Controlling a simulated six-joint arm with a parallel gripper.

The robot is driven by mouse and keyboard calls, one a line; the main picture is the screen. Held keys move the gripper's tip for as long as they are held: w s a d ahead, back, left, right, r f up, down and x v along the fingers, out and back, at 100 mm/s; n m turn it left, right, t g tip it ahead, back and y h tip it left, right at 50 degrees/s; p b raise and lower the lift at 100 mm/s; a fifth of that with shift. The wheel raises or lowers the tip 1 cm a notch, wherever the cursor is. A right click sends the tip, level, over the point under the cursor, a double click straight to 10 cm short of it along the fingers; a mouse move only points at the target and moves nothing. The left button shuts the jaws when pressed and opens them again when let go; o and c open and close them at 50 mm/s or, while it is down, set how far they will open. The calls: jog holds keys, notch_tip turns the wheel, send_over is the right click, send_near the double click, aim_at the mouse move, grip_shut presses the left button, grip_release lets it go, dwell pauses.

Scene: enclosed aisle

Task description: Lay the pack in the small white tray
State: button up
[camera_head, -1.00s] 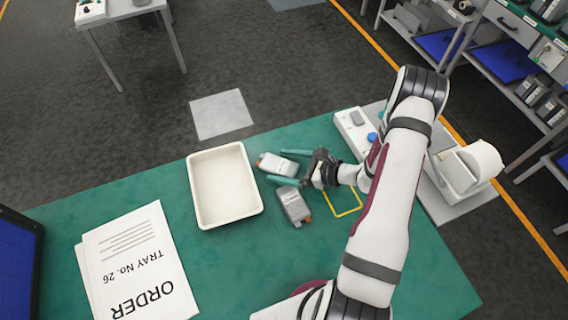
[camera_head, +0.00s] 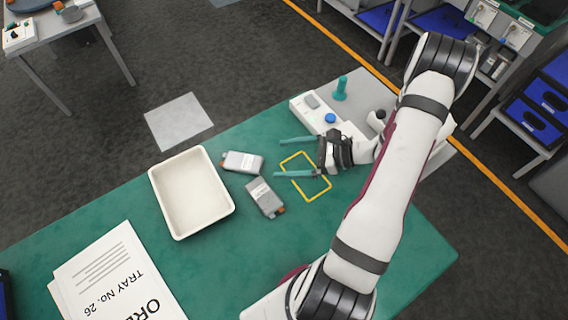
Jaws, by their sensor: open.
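The small white tray (camera_head: 229,207) lies empty on the green table. Two grey packs with orange ends lie flat just right of it, outside the tray. The upper pack (camera_head: 243,162) is lighter and near the tray's upper right corner. The lower pack (camera_head: 264,198) is darker and tilted, its orange end toward the lower right. My gripper (camera_head: 277,157) is open and empty, its two teal fingers pointing left. The fingers are over or near a yellow outline (camera_head: 318,195) on the table, to the right of the packs; their height is unclear.
A white device with a blue button (camera_head: 330,118) and a teal peg (camera_head: 341,90) stand behind my gripper. Order papers (camera_head: 110,275) lie at the table's left. Shelves with blue bins (camera_head: 540,105) stand at the right. The green table left of the tray is clear.

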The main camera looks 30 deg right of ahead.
jog(key=s+a+r+n+g, duration=0.4)
jog(key=a+r+n+g, duration=0.4)
jog(key=a+r+n, duration=0.5)
jog(key=s+a+r+n+g+h, duration=0.1)
jog(key=s+a+r+n+h, duration=0.1)
jog(key=s, duration=0.4)
jog(key=s+a+r+n+h, duration=0.2)
jog(key=s+n+h, duration=0.3)
jog(key=s, duration=0.1)
jog(key=shift+s+a+g, duration=0.15)
jog(key=shift+a+g, duration=0.15)
jog(key=shift+g, duration=0.1)
jog(key=shift+s+d+n+h, duration=0.2)
jog(key=shift+s+n+h, duration=0.1)
jog(key=shift+n+h, duration=0.25)
jog(key=c, duration=0.3)
jog(key=shift+c, duration=0.2)
jog(key=shift+w, duration=0.1)
